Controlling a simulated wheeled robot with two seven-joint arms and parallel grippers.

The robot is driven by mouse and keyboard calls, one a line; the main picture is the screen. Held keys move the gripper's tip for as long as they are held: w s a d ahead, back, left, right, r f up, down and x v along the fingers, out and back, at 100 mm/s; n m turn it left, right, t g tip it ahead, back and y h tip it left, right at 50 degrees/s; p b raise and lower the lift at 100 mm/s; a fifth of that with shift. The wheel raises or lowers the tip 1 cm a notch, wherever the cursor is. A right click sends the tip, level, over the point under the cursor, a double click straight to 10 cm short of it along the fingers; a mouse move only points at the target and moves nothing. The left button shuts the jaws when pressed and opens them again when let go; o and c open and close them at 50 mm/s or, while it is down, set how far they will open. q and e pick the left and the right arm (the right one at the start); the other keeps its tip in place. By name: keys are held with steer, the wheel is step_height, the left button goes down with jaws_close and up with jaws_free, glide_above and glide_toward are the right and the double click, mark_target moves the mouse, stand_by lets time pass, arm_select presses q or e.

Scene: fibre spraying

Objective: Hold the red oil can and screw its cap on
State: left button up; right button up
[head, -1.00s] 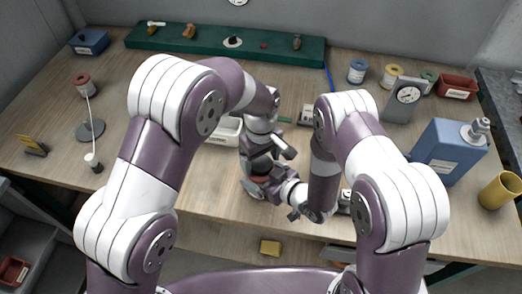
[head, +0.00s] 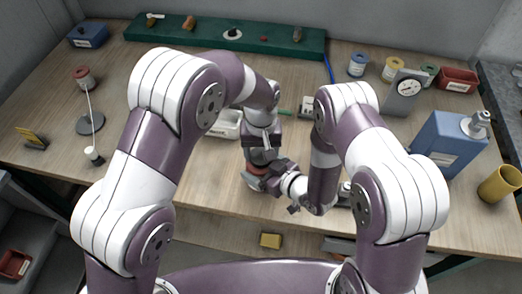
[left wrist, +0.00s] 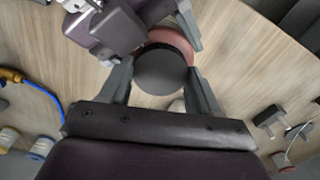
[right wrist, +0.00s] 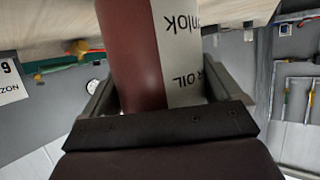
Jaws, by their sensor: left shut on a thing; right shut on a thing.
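The red oil can (right wrist: 130,60) has a white label and stands between the fingers of my right gripper (right wrist: 168,92), which is shut on its side. In the head view only a bit of red (head: 256,170) shows, mostly hidden by my grippers. The round dark cap (left wrist: 162,70) is between the fingers of my left gripper (left wrist: 158,78), which is shut on it from above. The cap sits over the can's red top (left wrist: 172,40); whether its thread is engaged is hidden. My left gripper also shows in the head view (head: 263,154), pointing down.
A white tray (head: 226,124) lies just left of my grippers. A green board (head: 225,36) with small items runs along the back. A blue canister (head: 440,143), a dial gauge (head: 402,92) and a yellow cup (head: 499,184) stand at right.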

arm_select(q)
steer(key=o, duration=1.2)
steer(key=shift+r, duration=0.1)
steer(key=shift+r, duration=2.2)
steer(key=shift+c, duration=0.6)
steer(key=shift+r+n, duration=0.25)
steer(key=shift+n, duration=0.25)
step_height(320, 180, up, 3)
steer(key=n, duration=0.5)
steer(key=shift+n, duration=0.3)
